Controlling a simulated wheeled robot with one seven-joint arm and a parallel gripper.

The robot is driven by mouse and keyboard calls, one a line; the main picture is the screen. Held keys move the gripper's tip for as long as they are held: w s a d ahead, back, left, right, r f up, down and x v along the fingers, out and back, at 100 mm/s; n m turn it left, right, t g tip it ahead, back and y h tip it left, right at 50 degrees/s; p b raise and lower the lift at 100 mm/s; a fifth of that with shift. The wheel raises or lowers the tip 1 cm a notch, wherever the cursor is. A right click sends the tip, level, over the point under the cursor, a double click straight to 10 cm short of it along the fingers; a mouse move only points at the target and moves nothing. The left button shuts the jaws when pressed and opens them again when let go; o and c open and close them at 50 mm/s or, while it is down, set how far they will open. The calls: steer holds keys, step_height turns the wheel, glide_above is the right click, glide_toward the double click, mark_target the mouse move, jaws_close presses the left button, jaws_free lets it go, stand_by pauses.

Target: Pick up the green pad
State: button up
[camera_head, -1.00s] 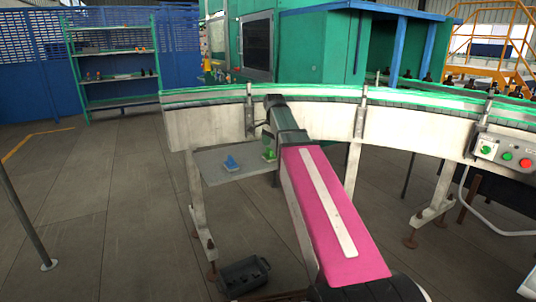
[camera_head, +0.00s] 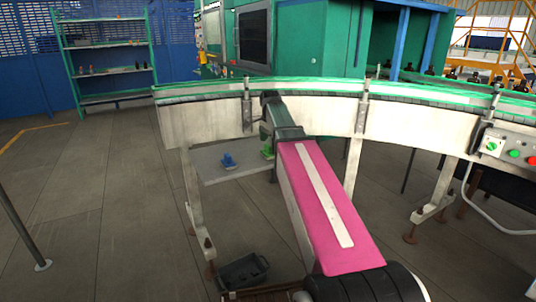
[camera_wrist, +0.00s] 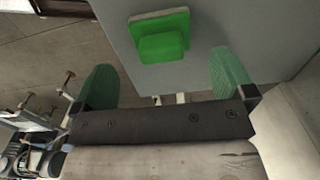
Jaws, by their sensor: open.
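The green pad (camera_wrist: 160,36) is a flat square with a raised block on it. It lies on the grey shelf (camera_wrist: 212,22) in the wrist view, ahead of my gripper and roughly between its two fingers. My gripper (camera_wrist: 165,82) has green fingertips that stand wide apart with nothing between them.
A blue pad (camera_head: 228,161) lies on the shelf left of the green one. A black crate (camera_head: 243,271) stands on the floor below. A control box with buttons (camera_head: 510,150) is at the right.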

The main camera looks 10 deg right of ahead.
mark_target(269, 147)
steer(key=f, duration=0.5)
steer(key=shift+a, duration=0.2)
steer(key=shift+r, duration=0.1)
steer(key=c, duration=1)
steer(key=shift+w+r, duration=0.1)
steer(key=shift+r, duration=0.7)
step_height(269, 147, up, 3)
steer(key=shift+f, duration=0.2)
steer(key=s+a+r, duration=0.2)
steer(key=a, duration=0.1)
steer(key=s+a+r, duration=0.1)
steer(key=a+r, duration=0.1)
steer(key=a, duration=0.2)
steer(key=s+a+r, duration=0.2)
steer(key=a, duration=0.1)
steer(key=shift+s+a+r, duration=0.15)
steer(key=shift+s+r, duration=0.2)
steer(key=shift+r, duration=0.05)
